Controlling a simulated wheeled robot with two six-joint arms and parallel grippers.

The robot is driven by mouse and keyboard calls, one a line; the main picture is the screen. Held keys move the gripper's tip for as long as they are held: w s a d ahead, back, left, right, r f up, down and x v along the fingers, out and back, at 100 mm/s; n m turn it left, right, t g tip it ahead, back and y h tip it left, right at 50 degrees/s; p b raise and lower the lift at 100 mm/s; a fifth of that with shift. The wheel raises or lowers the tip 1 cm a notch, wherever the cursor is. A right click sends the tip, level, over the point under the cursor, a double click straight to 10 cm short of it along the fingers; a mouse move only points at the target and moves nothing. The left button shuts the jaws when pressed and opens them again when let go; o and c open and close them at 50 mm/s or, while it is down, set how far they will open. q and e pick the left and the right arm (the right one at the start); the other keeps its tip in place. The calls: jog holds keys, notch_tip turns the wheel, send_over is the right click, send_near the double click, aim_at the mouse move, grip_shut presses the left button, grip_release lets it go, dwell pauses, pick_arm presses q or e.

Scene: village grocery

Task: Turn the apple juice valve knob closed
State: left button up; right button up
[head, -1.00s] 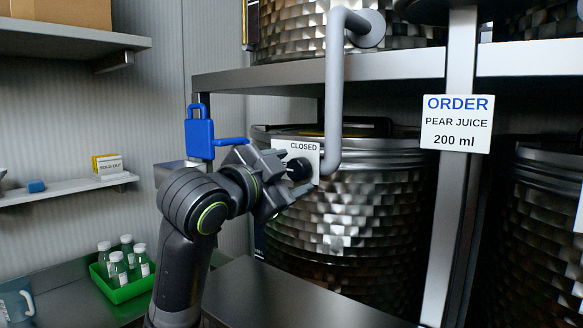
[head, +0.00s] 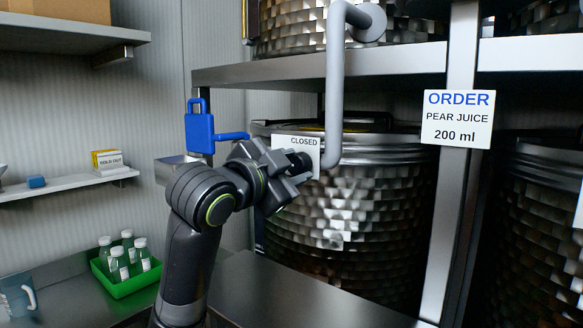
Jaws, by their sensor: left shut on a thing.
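The dark round valve knob (head: 301,160) sits in front of a white sign reading CLOSED (head: 305,142), beside the lower end of the grey pipe (head: 335,90). My left gripper (head: 292,171) reaches in from the left and is shut on the knob. Its fingers hide part of the knob, so I cannot tell its exact turn. No apple juice label can be read here. My right gripper is not in view.
A metal drum (head: 355,215) stands behind the knob under a steel shelf (head: 400,60). A blue lock-shaped piece with a handle (head: 200,130) is left of the sign. A green crate (head: 126,284) of bottles and a blue mug (head: 17,298) stand lower left. An order sign (head: 458,118) reads PEAR JUICE 200 ml.

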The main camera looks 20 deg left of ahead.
pick_arm(q)
jog(key=shift+m, duration=0.4)
jog(key=m, duration=0.4)
jog(key=m+b, duration=0.1)
jog(key=m, duration=0.3)
jog(key=shift+f+m+h, duration=0.1)
jog(key=shift+m+h, duration=0.2)
jog(key=shift+m, duration=0.1)
jog(key=m, duration=0.4)
jog(key=shift+a+m+b, duration=0.1)
jog(key=shift+m+b, duration=0.2)
jog(key=shift+m+h, duration=0.4)
jog(key=shift+m, duration=1.7)
jog(key=o, duration=1)
